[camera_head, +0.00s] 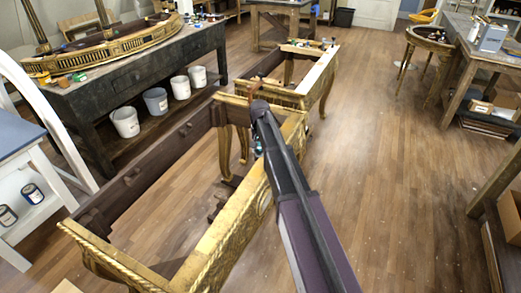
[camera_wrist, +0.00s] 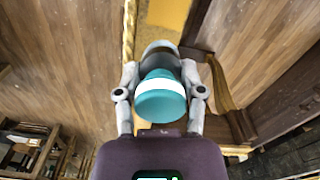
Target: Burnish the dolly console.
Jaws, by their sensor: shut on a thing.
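A gilt console frame (camera_head: 225,238) with an open top stands in the middle of the head view. Its near rail is carved gold and its inner sides are dark wood. My gripper (camera_wrist: 160,82) is shut on a rounded teal tool (camera_wrist: 161,104) with a white band and a grey far end. A gold surface (camera_wrist: 167,14) of the console lies just beyond the tool in the wrist view; I cannot tell whether they touch. In the head view my arm hides most of the gripper, and only a bit of teal shows beside it.
Another gilt frame (camera_head: 318,80) stands behind the console, close to its far end. A dark workbench (camera_head: 135,72) with white buckets (camera_head: 125,122) below is on the left. A white stand with cans (camera_head: 32,193) is at the near left. Open wooden floor (camera_head: 400,190) lies to the right.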

